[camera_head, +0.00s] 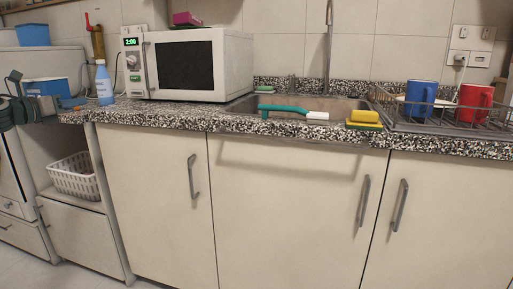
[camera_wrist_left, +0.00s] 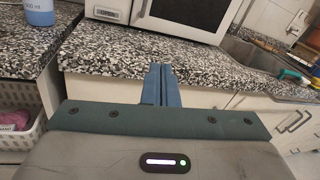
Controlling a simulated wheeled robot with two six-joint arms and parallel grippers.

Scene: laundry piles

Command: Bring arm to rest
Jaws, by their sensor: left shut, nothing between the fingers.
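My left gripper (camera_head: 74,103) is at the left edge of the head view, in front of the counter's left end. In the left wrist view its two blue fingers (camera_wrist_left: 160,70) are pressed together with nothing between them. They point toward the front edge of the speckled counter (camera_wrist_left: 110,50). My right gripper is in neither view.
A sink (camera_head: 330,107) and dish rack (camera_head: 440,122) are further right.

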